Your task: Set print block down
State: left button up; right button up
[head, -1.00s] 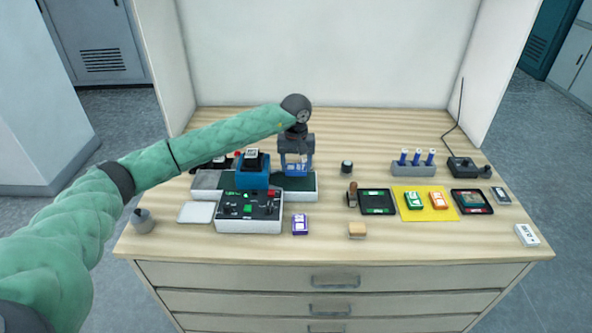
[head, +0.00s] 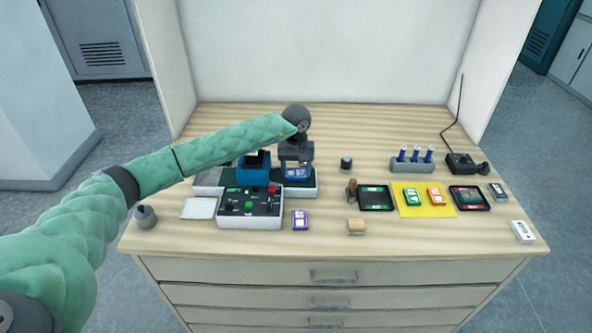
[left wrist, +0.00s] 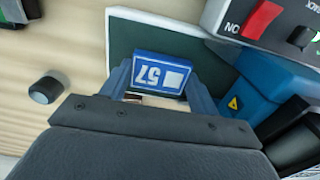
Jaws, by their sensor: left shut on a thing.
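The blue print block (head: 297,174), with a white 57 marking, is between the fingers of my left gripper (head: 297,165). It also shows in the left wrist view (left wrist: 162,72), with the blue-grey fingers shut on its two sides. The block is over the dark green bed (left wrist: 125,42) at the right end of the long grey machine base (head: 306,193). I cannot tell whether its underside touches the bed. The gripper's palm hides part of the block's near side in the wrist view. My right gripper does not show.
A blue press unit (head: 253,168) stands just left of the block. A control box (head: 249,208) with a red switch is in front.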

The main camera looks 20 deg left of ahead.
aim_at(296, 173)
pick_arm(q)
jog(key=o, duration=1)
jog(key=shift+c, duration=0.2)
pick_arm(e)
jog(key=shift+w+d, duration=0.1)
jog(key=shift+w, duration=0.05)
pick_arm(q)
jog(key=shift+r, duration=0.15)
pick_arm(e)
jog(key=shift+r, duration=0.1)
pick_arm(q)
jog(key=shift+r, duration=0.35)
notch_tip(296, 173, up, 3)
jog(key=shift+r+b, duration=0.1)
jog(key=shift+b, duration=1.05)
notch_tip(296, 173, up, 8)
jog(key=b, duration=0.3)
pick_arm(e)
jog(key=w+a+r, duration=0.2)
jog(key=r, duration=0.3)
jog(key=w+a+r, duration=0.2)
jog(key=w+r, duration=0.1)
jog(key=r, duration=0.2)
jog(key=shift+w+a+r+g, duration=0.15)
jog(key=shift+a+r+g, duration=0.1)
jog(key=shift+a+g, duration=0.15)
